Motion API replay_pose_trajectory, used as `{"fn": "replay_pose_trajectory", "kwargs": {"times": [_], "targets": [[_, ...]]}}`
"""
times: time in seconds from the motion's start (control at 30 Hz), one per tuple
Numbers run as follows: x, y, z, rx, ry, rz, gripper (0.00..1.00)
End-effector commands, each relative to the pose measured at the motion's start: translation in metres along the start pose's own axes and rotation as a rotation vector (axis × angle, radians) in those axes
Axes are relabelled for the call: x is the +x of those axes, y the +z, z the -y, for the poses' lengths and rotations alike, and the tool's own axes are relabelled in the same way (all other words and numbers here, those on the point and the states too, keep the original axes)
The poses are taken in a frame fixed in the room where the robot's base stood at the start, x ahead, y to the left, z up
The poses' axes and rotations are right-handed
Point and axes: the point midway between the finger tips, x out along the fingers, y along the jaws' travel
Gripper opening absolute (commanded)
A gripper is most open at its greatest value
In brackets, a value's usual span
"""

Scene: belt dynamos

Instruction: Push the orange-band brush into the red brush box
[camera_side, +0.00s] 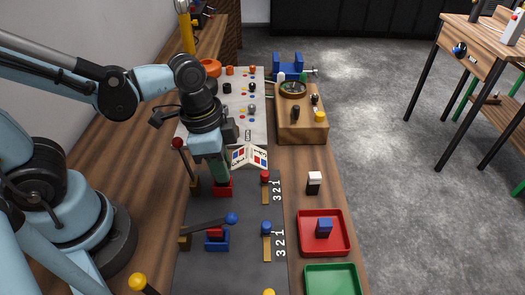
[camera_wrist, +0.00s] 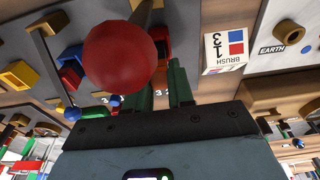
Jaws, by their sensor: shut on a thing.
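My gripper (camera_side: 216,180) points down over the red brush box (camera_side: 223,190), with its green fingers at the mouth of the box. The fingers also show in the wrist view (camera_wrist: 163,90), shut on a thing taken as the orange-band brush.
A dark red ball lever (camera_side: 178,144) stands left of my gripper. A blue box (camera_side: 217,246) with a blue-ball lever (camera_side: 231,218) is nearer. A white-and-black block (camera_side: 314,182), a red tray (camera_side: 345,247) and a green tray (camera_side: 345,270) lie right. A brush card (camera_side: 250,157) stands behind.

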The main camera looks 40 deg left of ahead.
Motion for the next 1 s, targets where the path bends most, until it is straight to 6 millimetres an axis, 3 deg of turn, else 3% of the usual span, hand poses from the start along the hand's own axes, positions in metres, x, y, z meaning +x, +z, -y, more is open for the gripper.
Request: {"fn": "replay_pose_trajectory", "kwargs": {"times": [0.8,0.83,1.0], "targets": [[0.018,0.003,0.000,0.000,0.000,0.000,0.00],[0.018,0.003,0.000,0.000,0.000,0.000,0.26],[0.018,0.003,0.000,0.000,0.000,0.000,0.52]]}}
